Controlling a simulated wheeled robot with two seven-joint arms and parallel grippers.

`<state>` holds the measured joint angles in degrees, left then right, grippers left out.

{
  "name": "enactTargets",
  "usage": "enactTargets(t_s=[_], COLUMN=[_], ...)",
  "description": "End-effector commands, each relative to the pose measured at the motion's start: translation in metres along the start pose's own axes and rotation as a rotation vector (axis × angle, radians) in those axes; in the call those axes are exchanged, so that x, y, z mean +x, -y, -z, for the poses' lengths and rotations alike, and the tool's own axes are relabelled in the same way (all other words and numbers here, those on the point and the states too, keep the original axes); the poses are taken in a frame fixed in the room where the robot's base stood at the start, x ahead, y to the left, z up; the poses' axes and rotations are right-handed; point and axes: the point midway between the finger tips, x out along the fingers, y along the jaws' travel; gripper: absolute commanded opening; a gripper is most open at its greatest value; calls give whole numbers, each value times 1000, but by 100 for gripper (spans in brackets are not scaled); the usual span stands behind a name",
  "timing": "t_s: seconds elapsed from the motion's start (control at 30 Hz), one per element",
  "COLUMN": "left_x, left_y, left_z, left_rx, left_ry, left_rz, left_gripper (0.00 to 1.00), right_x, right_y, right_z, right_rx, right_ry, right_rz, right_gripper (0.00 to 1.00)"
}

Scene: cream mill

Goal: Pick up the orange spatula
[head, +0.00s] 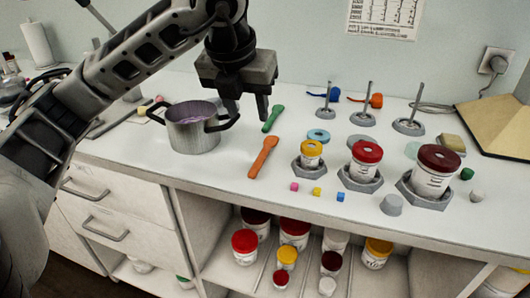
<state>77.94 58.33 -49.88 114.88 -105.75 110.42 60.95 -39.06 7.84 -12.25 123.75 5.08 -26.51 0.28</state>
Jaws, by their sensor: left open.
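The orange spatula (263,157) lies flat on the white counter, right of the metal pot (193,135) and left of the small yellow-lidded jar (311,150). My left gripper (247,112) is open, fingers pointing down. In the picture it is above and slightly left of the spatula, between the pot and a green spatula (273,118). Nothing shows between its fingers. The whole orange spatula is in sight. My right gripper is not in view.
Jars with red lids (367,155) stand in hexagonal holders to the right. Small coloured cubes (317,191) lie near the front edge. Metal stands (363,115) are at the back. The counter around the orange spatula is mostly clear.

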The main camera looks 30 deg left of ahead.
Motion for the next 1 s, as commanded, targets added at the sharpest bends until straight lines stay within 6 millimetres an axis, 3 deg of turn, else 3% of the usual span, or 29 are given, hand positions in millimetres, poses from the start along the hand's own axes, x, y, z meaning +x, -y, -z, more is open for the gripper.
enactTargets(t_s=[0.3,0.63,1.0], left_x=[69,97,142], left_y=[1,2,4], left_z=[2,1,3], left_rx=[4,5,7], left_ry=[-6,-4,-4], left_rz=[2,5,6], left_gripper=[43,43,43], right_x=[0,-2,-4], right_y=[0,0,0], right_z=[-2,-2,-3], right_rx=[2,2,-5], right_ry=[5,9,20], right_rz=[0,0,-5], right_gripper=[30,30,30])
